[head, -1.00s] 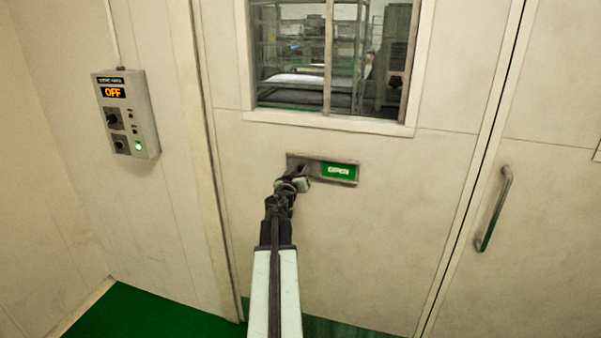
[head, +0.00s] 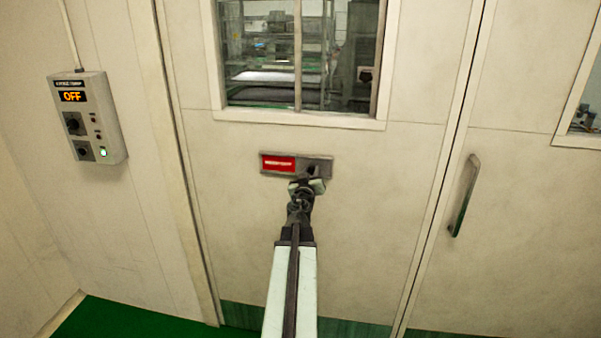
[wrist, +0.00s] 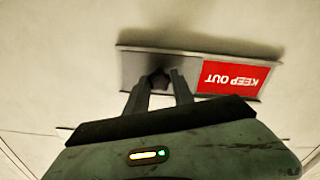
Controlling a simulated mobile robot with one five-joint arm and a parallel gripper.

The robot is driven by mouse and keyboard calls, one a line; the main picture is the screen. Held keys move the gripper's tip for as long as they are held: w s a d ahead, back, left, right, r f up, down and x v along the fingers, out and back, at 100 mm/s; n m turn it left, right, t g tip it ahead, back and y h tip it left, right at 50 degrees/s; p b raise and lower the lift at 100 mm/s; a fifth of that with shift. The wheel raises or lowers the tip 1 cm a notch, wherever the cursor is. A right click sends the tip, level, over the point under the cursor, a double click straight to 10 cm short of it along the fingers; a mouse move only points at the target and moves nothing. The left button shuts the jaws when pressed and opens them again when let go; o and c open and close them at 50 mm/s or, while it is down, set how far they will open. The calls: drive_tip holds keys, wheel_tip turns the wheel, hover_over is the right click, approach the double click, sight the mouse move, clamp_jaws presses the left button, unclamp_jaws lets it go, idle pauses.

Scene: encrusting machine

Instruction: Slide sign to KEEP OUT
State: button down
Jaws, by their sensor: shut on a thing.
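The sliding sign (head: 279,163) is mounted on the cream door panel below the window. Its left part shows a red field, and the wrist view shows the red field (wrist: 233,79) reading KEEP OUT upside down. The grey slider plate covers the right part in the head view. My gripper (head: 310,178) is at the right part of the sign. In the wrist view my gripper (wrist: 160,84) has its two fingers around a dark knob (wrist: 158,80) on the grey plate and is shut on it. No green field shows.
A grey control box (head: 88,118) with an orange OFF display is on the wall at left. A window (head: 298,119) is above the sign. A door handle (head: 464,195) stands out at right. The green floor (head: 110,318) is clear at lower left.

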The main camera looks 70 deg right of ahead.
drive_tip(key=shift+s+d, duration=0.1)
drive_tip(key=shift+s, duration=0.2)
drive_tip(key=c, duration=1.1)
unclamp_jaws()
drive_tip(key=shift+s, duration=0.1)
drive_tip(key=shift+w, duration=0.2)
